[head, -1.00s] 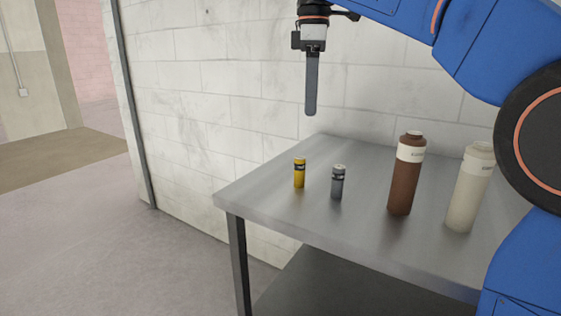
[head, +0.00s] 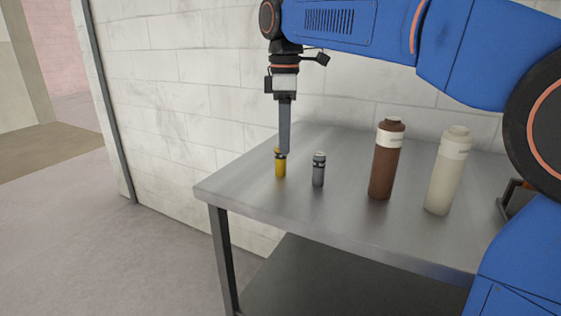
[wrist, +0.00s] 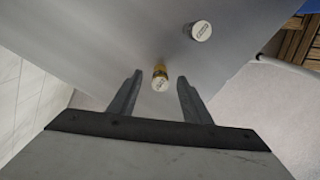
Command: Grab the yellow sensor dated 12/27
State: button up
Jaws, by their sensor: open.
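The yellow sensor (head: 280,168) is a small yellow cylinder with a dark band, upright on the metal table near its left end. My gripper (head: 285,152) points down over it, and its fingertips overlap the sensor's top in the head view. In the wrist view the yellow sensor (wrist: 160,78) shows from above with a pale printed cap. It lies between the two spread fingers of my gripper (wrist: 158,88), near their tips, with gaps on both sides. The date is too small to read.
A grey sensor (head: 318,170) stands close to the right of the yellow one; its white cap (wrist: 201,31) shows in the wrist view. A brown bottle (head: 385,165) and a cream bottle (head: 446,175) stand farther right on the table (head: 330,222). A block wall (head: 190,90) runs behind.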

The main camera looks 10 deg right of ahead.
aim_at(280, 159)
jog(key=shift+a+f, duration=0.25)
jog(key=shift+f, duration=1.05)
jog(key=shift+a+f, duration=0.2)
jog(key=shift+f, duration=1.1)
grip_shut()
jog(key=shift+r, duration=0.1)
